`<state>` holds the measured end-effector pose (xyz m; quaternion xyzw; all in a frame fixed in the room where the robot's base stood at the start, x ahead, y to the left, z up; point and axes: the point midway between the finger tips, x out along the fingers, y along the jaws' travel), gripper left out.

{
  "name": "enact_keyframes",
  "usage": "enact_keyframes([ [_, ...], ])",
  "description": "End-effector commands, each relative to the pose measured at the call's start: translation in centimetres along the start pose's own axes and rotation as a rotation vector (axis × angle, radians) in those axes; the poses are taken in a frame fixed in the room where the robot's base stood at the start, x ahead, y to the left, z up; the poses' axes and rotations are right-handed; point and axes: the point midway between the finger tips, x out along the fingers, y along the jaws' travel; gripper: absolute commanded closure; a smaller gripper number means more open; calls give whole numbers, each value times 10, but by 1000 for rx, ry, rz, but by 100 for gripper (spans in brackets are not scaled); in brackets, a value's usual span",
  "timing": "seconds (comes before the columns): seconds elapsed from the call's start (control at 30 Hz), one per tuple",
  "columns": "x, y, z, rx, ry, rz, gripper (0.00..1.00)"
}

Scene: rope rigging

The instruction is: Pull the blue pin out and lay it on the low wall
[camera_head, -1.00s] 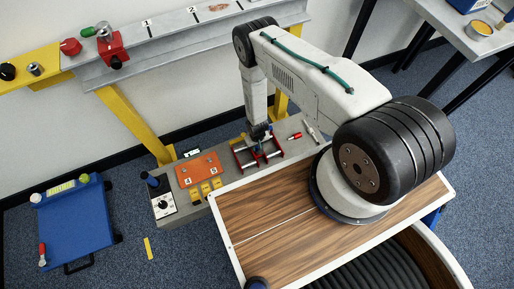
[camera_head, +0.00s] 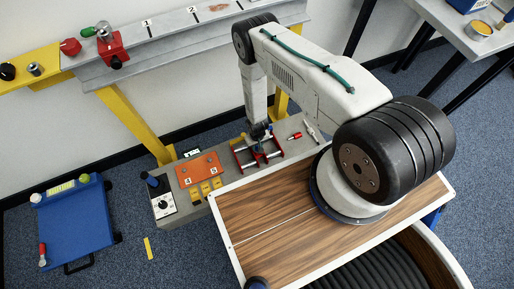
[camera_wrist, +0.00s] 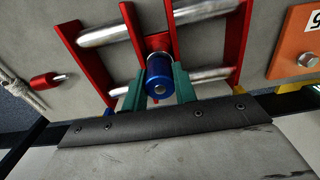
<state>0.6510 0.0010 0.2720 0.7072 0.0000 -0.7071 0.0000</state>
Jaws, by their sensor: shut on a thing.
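The blue pin (camera_wrist: 160,75) shows in the wrist view as a short, thick blue cylinder, seen nearly end-on. My gripper (camera_head: 261,135) is shut on it, with a teal finger on each side. A red frame (camera_wrist: 240,30) with silver bars lies around and beneath the pin on the low grey wall (camera_head: 300,149). The lower end of the pin is hidden, so I cannot tell how deep it sits. In the head view the gripper is over the red frame, and the pin is mostly covered.
An orange plate (camera_head: 199,168) and yellow pieces lie on the wall left of the frame. A red-tipped pin (camera_head: 295,136) lies to its right. A white dial box (camera_head: 164,204) is at the left end. Yellow posts (camera_head: 140,125) and a grey beam stand behind.

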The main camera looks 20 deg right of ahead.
Motion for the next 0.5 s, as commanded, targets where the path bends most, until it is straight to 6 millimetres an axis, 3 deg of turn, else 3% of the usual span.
enact_keyframes([
  [0.5,-21,0,0,0,0,0,100],
])
